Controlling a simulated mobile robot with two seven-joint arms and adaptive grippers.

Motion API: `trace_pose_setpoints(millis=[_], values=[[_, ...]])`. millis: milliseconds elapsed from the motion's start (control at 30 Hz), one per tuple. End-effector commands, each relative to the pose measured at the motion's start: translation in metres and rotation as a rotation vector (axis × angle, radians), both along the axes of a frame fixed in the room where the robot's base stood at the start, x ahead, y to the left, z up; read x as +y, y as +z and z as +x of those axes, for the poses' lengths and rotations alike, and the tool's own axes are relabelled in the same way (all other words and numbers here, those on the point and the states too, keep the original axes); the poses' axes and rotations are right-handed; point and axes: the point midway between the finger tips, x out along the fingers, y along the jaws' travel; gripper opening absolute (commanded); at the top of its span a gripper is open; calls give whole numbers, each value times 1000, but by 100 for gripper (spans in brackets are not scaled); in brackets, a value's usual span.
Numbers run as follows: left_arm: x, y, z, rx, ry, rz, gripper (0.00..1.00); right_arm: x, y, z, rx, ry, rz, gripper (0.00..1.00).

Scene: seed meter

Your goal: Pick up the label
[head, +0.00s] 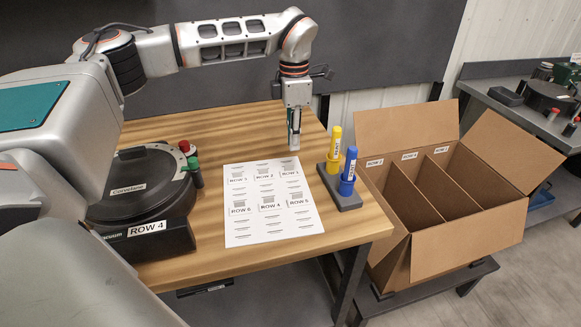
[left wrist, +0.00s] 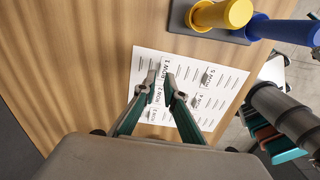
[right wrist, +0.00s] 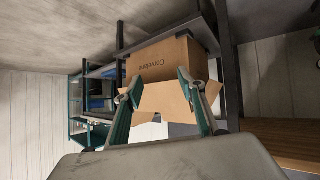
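A white label sheet (head: 270,222) lies flat on the wooden table, with printed labels ROW 1 to ROW 6 in two rows. My right gripper (right wrist: 158,83) is open and empty in the right wrist view, away from the table.
A black seed meter (head: 140,185) bearing a ROW 4 label stands left of the sheet. A yellow marker (head: 334,143) and a blue marker (head: 349,172) stand in a dark holder (head: 345,199) to the right. A divided cardboard box (head: 430,240) stands beyond the table's right edge.

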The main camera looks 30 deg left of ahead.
Motion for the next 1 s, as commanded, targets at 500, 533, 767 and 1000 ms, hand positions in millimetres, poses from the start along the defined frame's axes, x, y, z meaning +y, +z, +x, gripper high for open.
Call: trace_pose_setpoints(millis=[500,533,767,1000], values=[[1,-60,-2,7,-1,-3,10,-5,-15,-11,21,3,-16,40],[1,-64,-2,6,-1,-2,10,-5,-15,-10,18,3,-16,40],[1,-74,-1,1,-1,-3,10,-6,-11,-3,6,3,-19,40],[1,-74,-1,1,-1,-3,0,-6,-10,-1,3,2,-19,40]])
